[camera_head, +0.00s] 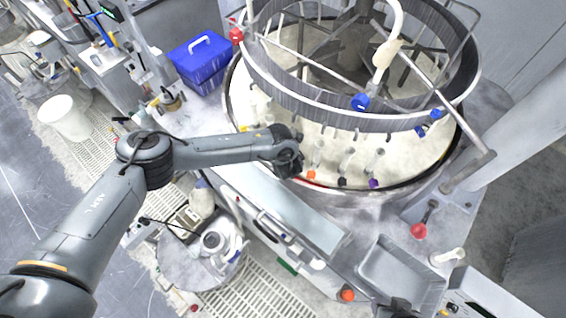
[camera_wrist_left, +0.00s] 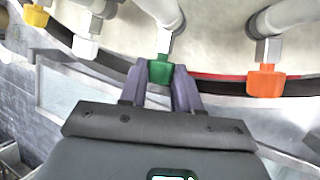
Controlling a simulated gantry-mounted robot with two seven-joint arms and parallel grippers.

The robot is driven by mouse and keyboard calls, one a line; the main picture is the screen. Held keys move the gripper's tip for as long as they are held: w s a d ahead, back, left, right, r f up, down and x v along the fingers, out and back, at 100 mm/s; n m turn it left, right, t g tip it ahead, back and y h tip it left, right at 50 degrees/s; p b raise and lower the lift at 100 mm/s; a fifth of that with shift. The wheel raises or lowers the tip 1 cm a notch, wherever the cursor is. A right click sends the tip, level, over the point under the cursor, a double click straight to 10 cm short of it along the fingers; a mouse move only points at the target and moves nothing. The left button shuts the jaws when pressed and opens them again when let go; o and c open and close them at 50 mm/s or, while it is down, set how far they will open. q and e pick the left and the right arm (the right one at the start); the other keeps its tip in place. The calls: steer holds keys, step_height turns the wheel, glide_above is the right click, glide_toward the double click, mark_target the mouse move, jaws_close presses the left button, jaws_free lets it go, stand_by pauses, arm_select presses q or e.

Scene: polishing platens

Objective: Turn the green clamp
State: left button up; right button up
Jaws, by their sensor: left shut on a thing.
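The green clamp (camera_wrist_left: 160,71) sits at the lower end of a clear fitting on a pale tube, at the platen's rim. My left gripper (camera_wrist_left: 160,78) is shut on it, with one dark finger on each side. In the head view my left gripper (camera_head: 292,165) reaches the front rim of the round platen (camera_head: 418,168), and the green clamp is hidden behind it. My right gripper is not in view.
An orange clamp (camera_wrist_left: 265,81) is to the right in the wrist view; white (camera_wrist_left: 86,46) and yellow (camera_wrist_left: 36,15) clamps are to the left. In the head view, black (camera_head: 342,182) and purple (camera_head: 374,183) clamps line the rim. A metal ring frame (camera_head: 300,103) stands above.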

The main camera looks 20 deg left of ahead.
arm_select(q)
steer(key=shift+a+f+h+b, duration=0.25)
steer(key=shift+h+b, duration=0.55)
steer(key=shift+b, duration=0.25)
steer(key=n+h+b, duration=0.1)
steer(key=h+b, duration=0.2)
steer(key=b, duration=0.1)
steer(key=a+g+h+b, duration=0.1)
steer(key=h+b, duration=0.2)
steer(key=b, duration=0.2)
steer(key=n+g+h+b, duration=0.1)
steer(key=h+b, duration=0.3)
steer(key=shift+w+a+f+n+b, duration=0.2)
steer(key=shift+a+f+n+b, duration=0.05)
steer(key=shift+f+n+b, duration=0.1)
steer(key=shift+a+r+h+b, duration=0.1)
steer(key=shift+r+h+b, duration=0.1)
steer(key=shift+h+b, duration=0.75)
steer(key=o, duration=1)
steer(key=shift+o, duration=0.3)
